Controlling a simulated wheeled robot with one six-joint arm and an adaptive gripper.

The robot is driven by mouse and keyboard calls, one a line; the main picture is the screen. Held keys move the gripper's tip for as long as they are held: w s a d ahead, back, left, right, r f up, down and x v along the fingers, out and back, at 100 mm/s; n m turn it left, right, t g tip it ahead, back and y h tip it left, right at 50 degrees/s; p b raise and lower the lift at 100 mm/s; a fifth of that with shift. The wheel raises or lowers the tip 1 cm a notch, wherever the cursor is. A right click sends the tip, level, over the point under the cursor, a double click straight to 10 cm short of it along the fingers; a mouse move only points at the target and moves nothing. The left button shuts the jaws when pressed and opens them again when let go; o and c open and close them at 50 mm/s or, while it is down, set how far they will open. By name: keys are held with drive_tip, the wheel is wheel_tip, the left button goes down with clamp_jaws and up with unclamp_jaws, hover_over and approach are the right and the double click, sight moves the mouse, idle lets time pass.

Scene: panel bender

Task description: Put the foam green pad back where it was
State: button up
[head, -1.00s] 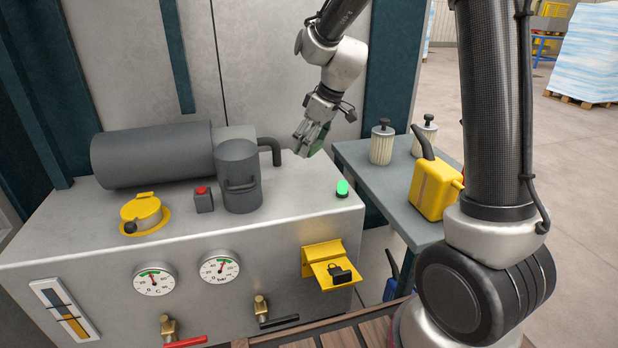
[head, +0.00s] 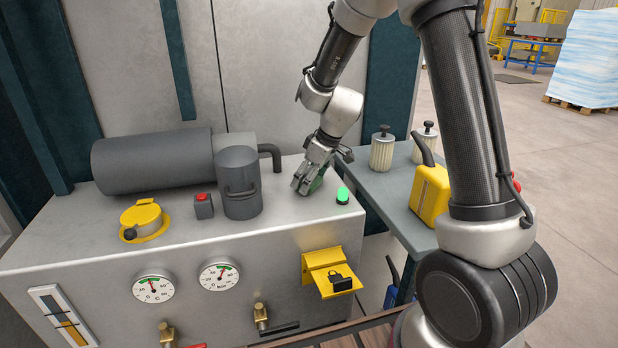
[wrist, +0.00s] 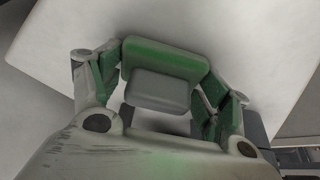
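The green foam pad (wrist: 165,60) sits between the two fingers of my gripper (wrist: 162,85) in the wrist view, with a grey block-like part (wrist: 158,90) on its near side. The fingers meet the pad's left and right ends, so my gripper is shut on it. In the head view my gripper (head: 307,187) points down at the right part of the machine's grey top (head: 275,215), and a little of the green pad (head: 318,183) shows beside the fingers. I cannot tell whether the pad touches the top.
A lit green lamp (head: 343,195) stands close to the right of my gripper. A dark grey canister (head: 239,180) stands to its left, beside a red-button box (head: 203,206). A side table (head: 385,190) holds filter cartridges and a yellow can (head: 429,193).

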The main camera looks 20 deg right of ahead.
drive_tip(key=o, duration=0.3)
drive_tip(key=v, duration=1.3)
drive_tip(key=shift+s+d+r+m+t+h, duration=0.15)
drive_tip(key=shift+s+d+r+m+h, duration=0.4)
drive_tip(key=shift+s+d+r+m, duration=2.6)
drive_tip(key=shift+s+d+f+n+t+h, duration=0.2)
drive_tip(key=shift+s+d+f+h, duration=0.45)
drive_tip(key=shift+s, duration=5.4)
drive_tip(key=shift+s+d+r+m+t+h, duration=0.3)
drive_tip(key=shift+s+d+r+m, duration=1.1)
drive_tip(key=shift+s, duration=3.2)
drive_tip(key=shift+d+f, duration=0.35)
drive_tip(key=shift+d, duration=0.15)
